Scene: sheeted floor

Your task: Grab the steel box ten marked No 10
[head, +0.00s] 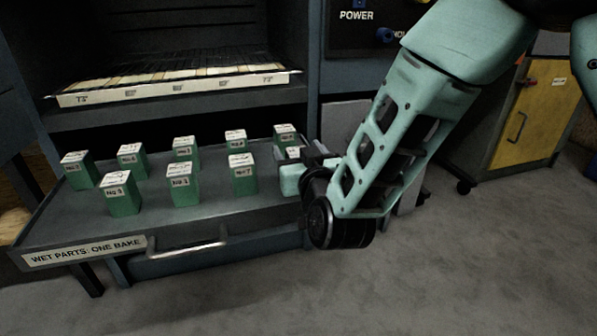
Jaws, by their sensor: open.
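Several green boxes with white labelled tops stand upright in two rows on the grey tray (225,212). The front row includes a box at the left (122,202), one in the middle (184,191) and one at the right (243,182). A further front-row box (293,153) at the right end is mostly hidden by my gripper (297,170). The back-row box (285,134) at the far right stands just behind it. The labels are too small for me to tell surely which reads No 10. My gripper is open, low at the tray's right end; contact cannot be told.
The tray's front plate (85,252) reads "WET PARTS: ONE BAKE", beside a metal handle (185,247). A dark oven-like cabinet with a marked shelf (175,87) stands behind. A yellow-doored cabinet (535,115) stands at right. The front floor (430,270) is clear.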

